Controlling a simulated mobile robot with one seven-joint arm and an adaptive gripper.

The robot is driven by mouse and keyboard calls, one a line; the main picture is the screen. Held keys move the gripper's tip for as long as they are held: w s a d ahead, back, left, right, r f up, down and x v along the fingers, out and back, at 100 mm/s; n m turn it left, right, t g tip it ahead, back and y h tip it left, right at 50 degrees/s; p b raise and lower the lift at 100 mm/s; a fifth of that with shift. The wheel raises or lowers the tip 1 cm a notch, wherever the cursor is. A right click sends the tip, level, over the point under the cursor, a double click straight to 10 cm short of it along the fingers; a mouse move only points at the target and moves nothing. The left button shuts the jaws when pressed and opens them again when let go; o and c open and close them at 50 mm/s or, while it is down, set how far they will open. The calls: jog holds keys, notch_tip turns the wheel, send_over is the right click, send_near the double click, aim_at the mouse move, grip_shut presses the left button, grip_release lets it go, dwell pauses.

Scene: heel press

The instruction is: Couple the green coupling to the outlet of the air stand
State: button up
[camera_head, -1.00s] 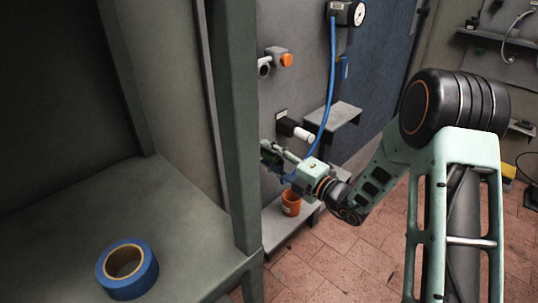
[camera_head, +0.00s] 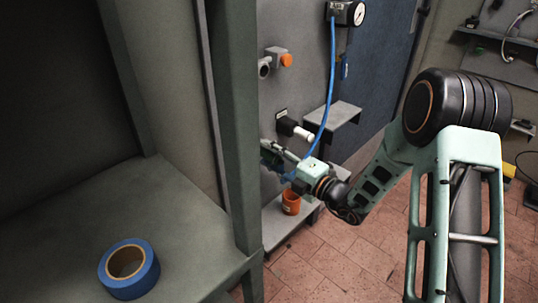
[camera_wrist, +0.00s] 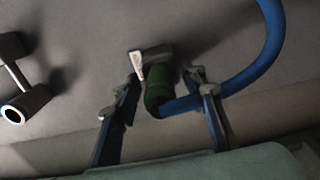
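The green coupling (camera_wrist: 158,92) shows in the wrist view at the end of the blue hose (camera_wrist: 268,45). In the head view my gripper (camera_head: 272,155) is by the wall panel (camera_head: 300,90), below a black fitting with a white tip (camera_head: 300,133). The coupling is hidden there. I cannot tell which fitting is the outlet.
A gauge (camera_head: 357,14) sits at the hose's top. An orange-knobbed fitting (camera_head: 285,60) and a small shelf (camera_head: 335,114) are on the panel. An orange cup (camera_head: 291,202) stands below my gripper. Blue tape (camera_head: 128,270) lies on the bench beside a post (camera_head: 232,130).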

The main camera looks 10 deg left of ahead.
jog(key=shift+c, duration=0.4)
grip_shut()
jog(key=shift+d, duration=0.1)
jog(key=shift+p+v, duration=0.85)
jog(key=shift+v, duration=2.1)
jog(key=shift+s, duration=0.1)
jog(key=shift+p+v, duration=0.75)
jog(key=shift+v, duration=0.9)
notch_tip(320, 180, up, 24)
jog(key=p, duration=2.4)
send_over(279, 161)
jog(key=v, duration=0.6)
jog(key=shift+b, duration=0.3)
